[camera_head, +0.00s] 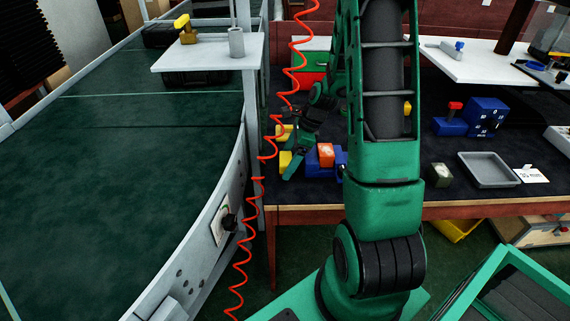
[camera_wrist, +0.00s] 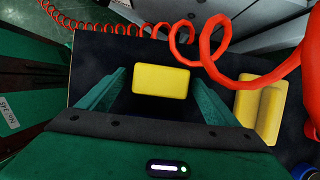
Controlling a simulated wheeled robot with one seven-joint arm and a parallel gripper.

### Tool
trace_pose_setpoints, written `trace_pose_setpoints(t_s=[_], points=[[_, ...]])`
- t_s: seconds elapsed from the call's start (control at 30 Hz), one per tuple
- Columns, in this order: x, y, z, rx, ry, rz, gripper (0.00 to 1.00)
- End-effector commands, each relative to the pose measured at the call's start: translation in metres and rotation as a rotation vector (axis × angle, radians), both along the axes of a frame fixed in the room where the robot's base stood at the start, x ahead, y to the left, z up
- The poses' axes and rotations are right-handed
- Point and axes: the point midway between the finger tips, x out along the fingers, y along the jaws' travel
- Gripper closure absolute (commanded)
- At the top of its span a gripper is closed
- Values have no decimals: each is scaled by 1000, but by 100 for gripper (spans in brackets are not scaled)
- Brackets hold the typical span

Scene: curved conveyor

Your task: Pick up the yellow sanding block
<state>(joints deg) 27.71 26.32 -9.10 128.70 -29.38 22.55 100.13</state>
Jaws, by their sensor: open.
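Two yellow pieces lie on the dark workbench. A plain yellow block (camera_wrist: 160,81) shows in the wrist view, framed between the open fingers of my gripper (camera_wrist: 155,95); I see no finger touching it. In the head view it appears as the nearer yellow piece (camera_head: 285,160), beside my gripper (camera_head: 292,165) and partly hidden by it. A second yellow piece (camera_wrist: 262,108) with a raised ridge lies to the right in the wrist view, outside the fingers. In the head view it seems to be the farther yellow piece (camera_head: 283,132). I cannot tell for certain which is the sanding block.
A red coiled hose (camera_head: 248,205) hangs beside the bench's left end; it passes close above the blocks in the wrist view (camera_wrist: 215,60). A blue and orange piece (camera_head: 326,157) sits right of my gripper. The conveyor (camera_head: 150,160) curves on the left. A grey tray (camera_head: 488,170) lies right.

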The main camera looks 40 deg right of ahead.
Motion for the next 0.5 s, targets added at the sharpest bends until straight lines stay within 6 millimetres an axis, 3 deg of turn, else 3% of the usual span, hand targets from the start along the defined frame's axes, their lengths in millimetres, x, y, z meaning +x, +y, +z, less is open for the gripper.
trace_pose_setpoints(t_s=[0.17, 0.37, 0.5], points=[[0, 0, 0, 0, 0, 0, 16], [0, 0, 0, 0, 0, 0, 62], [0, 0, 0, 0, 0, 0, 62]])
